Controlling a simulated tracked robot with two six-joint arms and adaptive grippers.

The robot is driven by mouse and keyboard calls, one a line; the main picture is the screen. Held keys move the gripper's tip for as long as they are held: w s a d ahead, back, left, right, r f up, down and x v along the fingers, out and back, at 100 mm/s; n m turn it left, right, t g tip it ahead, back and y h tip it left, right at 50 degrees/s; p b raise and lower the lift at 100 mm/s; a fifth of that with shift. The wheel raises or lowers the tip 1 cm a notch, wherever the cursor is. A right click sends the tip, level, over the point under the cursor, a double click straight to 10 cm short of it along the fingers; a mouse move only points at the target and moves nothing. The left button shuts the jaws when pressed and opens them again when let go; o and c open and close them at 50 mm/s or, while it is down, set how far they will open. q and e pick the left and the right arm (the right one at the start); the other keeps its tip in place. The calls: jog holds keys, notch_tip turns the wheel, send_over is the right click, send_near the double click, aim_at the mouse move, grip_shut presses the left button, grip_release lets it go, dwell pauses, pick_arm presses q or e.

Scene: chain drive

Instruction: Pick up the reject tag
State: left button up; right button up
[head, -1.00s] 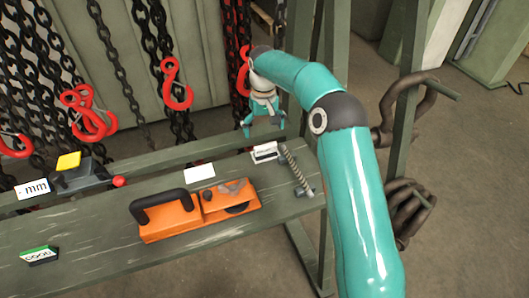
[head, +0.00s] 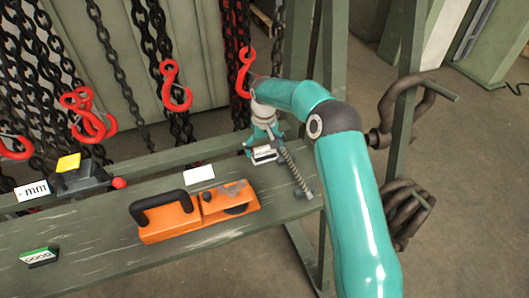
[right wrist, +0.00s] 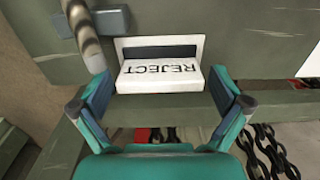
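The reject tag (head: 264,155) is a small white block with dark lettering at the right end of the green bench. In the right wrist view the tag (right wrist: 160,76) reads "REJECT" upside down and lies between the fingertips. My right gripper (head: 262,148) is lowered around it from behind. In the right wrist view the right gripper (right wrist: 160,98) is open, with a finger on each side of the tag and gaps between. My left gripper is not in view.
A twisted rod tool (head: 296,172) lies close beside the tag. An orange tool with a black handle (head: 195,212) sits mid-bench, and a white card (head: 199,174) behind it. A green-topped block (head: 39,256) is at left. Chains with red hooks (head: 175,85) hang behind.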

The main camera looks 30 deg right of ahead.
jog(key=c, duration=1)
jog(key=shift+c, duration=0.2)
jog(key=shift+r, duration=0.15)
